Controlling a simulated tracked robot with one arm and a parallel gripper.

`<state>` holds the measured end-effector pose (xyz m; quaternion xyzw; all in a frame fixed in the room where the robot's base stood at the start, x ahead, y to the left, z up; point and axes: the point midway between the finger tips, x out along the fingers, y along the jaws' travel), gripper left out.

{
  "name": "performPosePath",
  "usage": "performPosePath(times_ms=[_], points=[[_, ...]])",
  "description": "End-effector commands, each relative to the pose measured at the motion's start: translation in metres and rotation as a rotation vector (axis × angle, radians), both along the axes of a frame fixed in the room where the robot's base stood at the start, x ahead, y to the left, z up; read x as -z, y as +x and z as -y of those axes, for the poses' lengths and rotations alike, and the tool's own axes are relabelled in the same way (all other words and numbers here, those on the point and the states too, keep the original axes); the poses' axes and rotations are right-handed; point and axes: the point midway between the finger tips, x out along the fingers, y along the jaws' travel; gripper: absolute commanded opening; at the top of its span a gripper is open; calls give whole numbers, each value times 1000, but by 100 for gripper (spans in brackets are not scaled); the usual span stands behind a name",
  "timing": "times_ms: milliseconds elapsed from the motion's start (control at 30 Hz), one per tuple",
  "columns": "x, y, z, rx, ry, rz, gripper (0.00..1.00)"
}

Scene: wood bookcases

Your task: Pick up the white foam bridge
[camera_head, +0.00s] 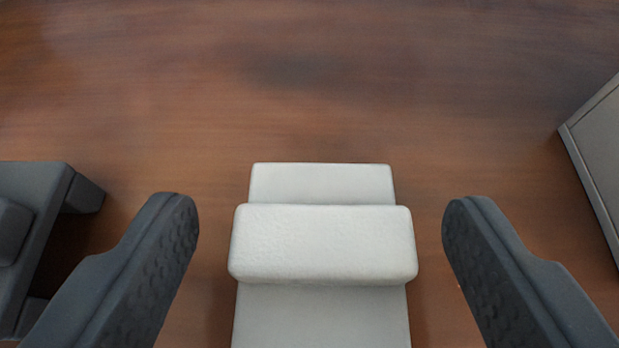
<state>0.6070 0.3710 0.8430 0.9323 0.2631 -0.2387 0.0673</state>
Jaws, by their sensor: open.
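The white foam bridge (322,244) is in the lower middle of the head camera view, on a brown wood surface. It has a raised crosswise block with lower flat parts in front of it and behind it. Its near end is cut off by the bottom edge of the picture. My gripper (320,215) is open, with one dark finger on the left of the bridge and one on the right. A gap shows between each finger and the bridge, and nothing is held.
A dark grey object (38,215) stands at the left edge, close to my left finger. A grey box-like piece (598,150) with a straight edge stands at the right edge. The wood surface (300,80) beyond the bridge is clear.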

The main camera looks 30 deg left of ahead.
Motion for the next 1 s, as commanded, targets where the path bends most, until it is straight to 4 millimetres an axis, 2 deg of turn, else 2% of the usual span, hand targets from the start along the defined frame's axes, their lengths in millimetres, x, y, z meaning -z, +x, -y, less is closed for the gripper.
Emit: performPosePath(times_ms=[133,367,433,533,567,1000], points=[[8,11,-6,1,0,0,69],[8,13,-7,1,1,1,69],[7,13,-7,1,1,1,55],[7,13,-7,1,1,1,27],[8,13,-6,1,1,1,22],[2,13,-7,1,1,2,22]])
